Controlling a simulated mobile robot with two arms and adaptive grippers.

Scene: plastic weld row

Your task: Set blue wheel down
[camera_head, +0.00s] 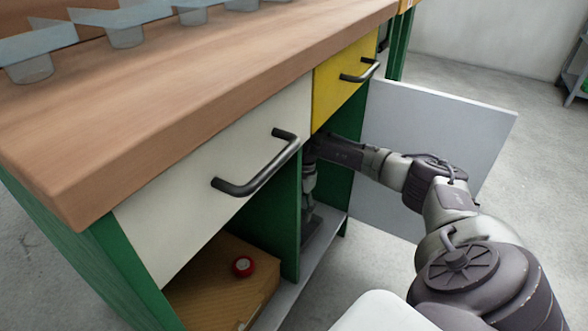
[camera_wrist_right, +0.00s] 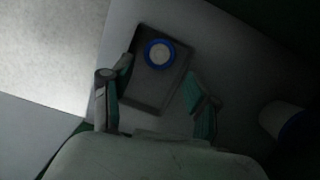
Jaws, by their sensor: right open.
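The blue wheel (camera_wrist_right: 158,53), a blue ring with a pale centre, lies flat on a dark rectangular plate (camera_wrist_right: 142,90) in the right wrist view. My right gripper (camera_wrist_right: 158,78) is open, one finger on each side of the plate, and nothing is held between the fingers. The wheel is beyond the fingertips, apart from both fingers. In the head view my right arm reaches into the cabinet compartment under the yellow drawer (camera_head: 338,86). The wheel cannot be made out there. My left gripper is not in view.
An open grey door (camera_head: 435,125) stands to the right of the arm. A green divider (camera_head: 287,215) is close on its left. A white and blue object (camera_wrist_right: 283,120) stands right of the gripper.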

